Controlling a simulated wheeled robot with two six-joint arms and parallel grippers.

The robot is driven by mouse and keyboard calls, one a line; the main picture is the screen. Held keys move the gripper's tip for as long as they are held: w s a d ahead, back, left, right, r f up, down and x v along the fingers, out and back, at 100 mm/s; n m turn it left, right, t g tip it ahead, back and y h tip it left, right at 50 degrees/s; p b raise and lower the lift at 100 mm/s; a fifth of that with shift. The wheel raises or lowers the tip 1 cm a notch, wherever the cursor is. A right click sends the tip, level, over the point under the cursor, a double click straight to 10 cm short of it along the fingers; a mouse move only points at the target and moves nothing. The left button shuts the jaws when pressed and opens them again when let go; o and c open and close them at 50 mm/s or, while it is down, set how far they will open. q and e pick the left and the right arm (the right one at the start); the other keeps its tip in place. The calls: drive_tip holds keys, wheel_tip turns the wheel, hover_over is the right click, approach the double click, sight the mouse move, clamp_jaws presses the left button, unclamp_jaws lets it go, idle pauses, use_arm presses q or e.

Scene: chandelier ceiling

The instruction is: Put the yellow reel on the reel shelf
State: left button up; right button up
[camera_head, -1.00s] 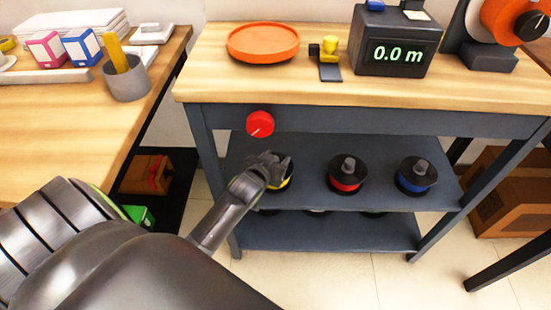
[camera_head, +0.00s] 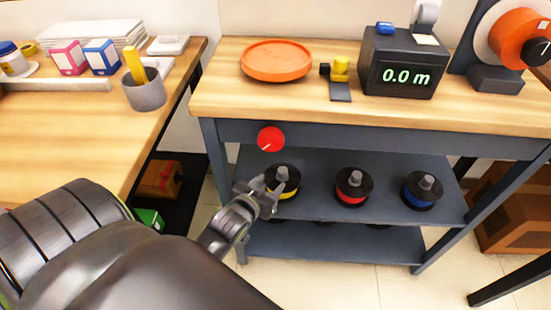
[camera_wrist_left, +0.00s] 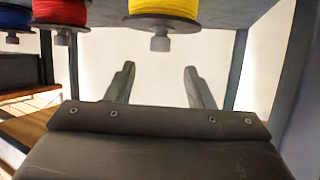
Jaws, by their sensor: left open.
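The yellow reel (camera_head: 289,194) has black flanges and a grey knob on top. It stands upright at the left of the upper grey shelf (camera_head: 318,180), under the bench top. My left gripper (camera_head: 268,190) is open and empty, just in front and to the left of the yellow reel, partly covering it. In the left wrist view, where the scene appears upside down, the yellow reel (camera_wrist_left: 165,10) is at the top, beyond the open fingers (camera_wrist_left: 160,80) and apart from them. My right gripper is in neither view.
A red reel (camera_head: 352,198) and a blue reel (camera_head: 420,193) stand to the right on the same shelf. A red round knob (camera_head: 270,139) sits on the bench front above the gripper. An orange tray (camera_head: 276,62) and a display box (camera_head: 402,72) stand on top.

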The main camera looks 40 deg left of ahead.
use_arm(q)
drive_tip(key=s+d+f+g+h, duration=0.1)
drive_tip(key=s+f+g, duration=0.4)
drive_tip(key=s, duration=0.6)
drive_tip(key=s+d+f+g+h, duration=0.1)
drive_tip(key=s+d+f+g, duration=0.3)
drive_tip(key=s+f, duration=0.3)
drive_tip(key=s+g, duration=0.1)
drive_tip(key=s, duration=0.4)
drive_tip(key=shift+f+g+h, duration=0.3)
drive_tip(key=shift+f+g, duration=0.05)
drive_tip(key=shift+g, duration=0.05)
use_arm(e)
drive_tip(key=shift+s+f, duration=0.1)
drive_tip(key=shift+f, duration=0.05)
use_arm(q)
drive_tip(key=shift+p, duration=0.4)
